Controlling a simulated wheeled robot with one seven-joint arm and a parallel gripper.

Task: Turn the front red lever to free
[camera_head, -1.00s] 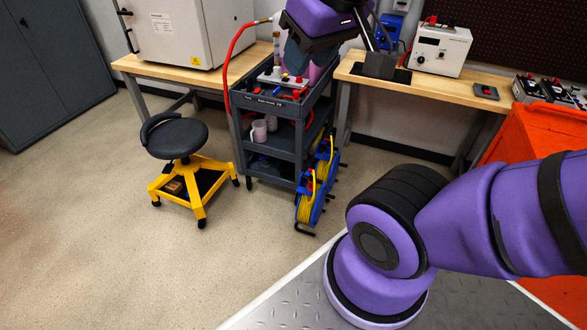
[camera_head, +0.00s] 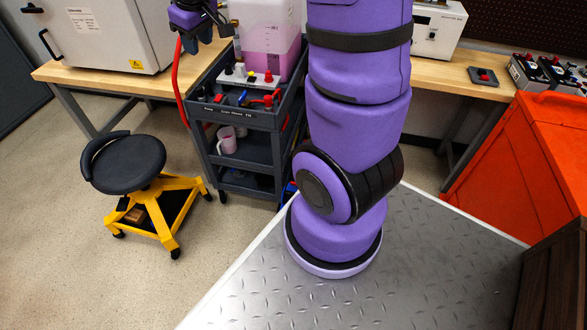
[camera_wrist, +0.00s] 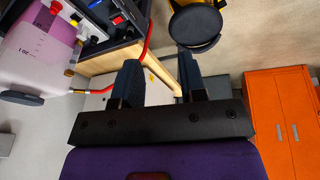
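A red lever (camera_head: 271,98) shows on the top tray of the dark grey cart (camera_head: 232,116), at its front right, beside a white block with knobs (camera_head: 247,77). In the wrist view a red lever (camera_wrist: 118,20) shows at the upper left, on the dark cart tray. Which way it is turned is too small to tell. My gripper (camera_wrist: 160,82) is open, its two dark fingers apart with nothing between them. In the head view it is at the top left, partly cut off, above and left of the cart and away from the levers.
A tank of pink liquid (camera_head: 266,40) stands behind the levers. A red hose (camera_head: 181,85) hangs at the cart's left. A black stool with yellow base (camera_head: 125,165) stands left of the cart. Wooden benches flank it. An orange cabinet (camera_head: 480,170) is at right.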

